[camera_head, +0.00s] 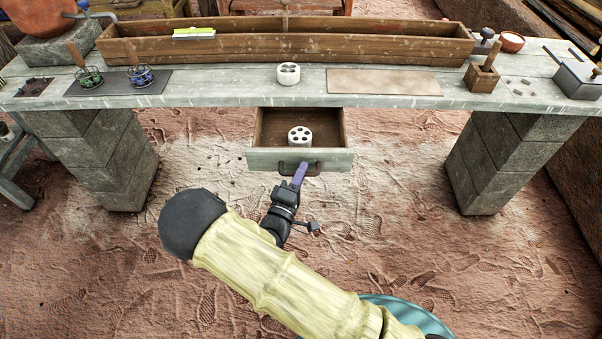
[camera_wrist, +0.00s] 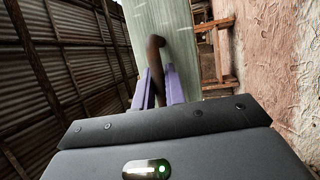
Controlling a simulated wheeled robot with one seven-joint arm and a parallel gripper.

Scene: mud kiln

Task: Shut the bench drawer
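The bench drawer (camera_head: 300,160) is pulled well out from under the bench (camera_head: 240,95), with a pale grey-green front and brown wooden inner sides. A white round piece with several holes (camera_head: 300,136) stands inside it. The dark curved drawer handle (camera_head: 312,168) is on the front; it shows brown in the wrist view (camera_wrist: 156,50). My gripper (camera_head: 300,174) is at this handle. In the wrist view its purple fingers (camera_wrist: 160,85) lie on both sides of the handle, with little or no gap, and look shut on it. The fingers hide part of the handle.
On the bench top stand a second white holed piece (camera_head: 288,74), a long wooden trough (camera_head: 290,45), a brown board (camera_head: 384,82) and small tools. Block pillars (camera_head: 105,160) (camera_head: 495,160) flank the drawer. The earthen floor between them is clear.

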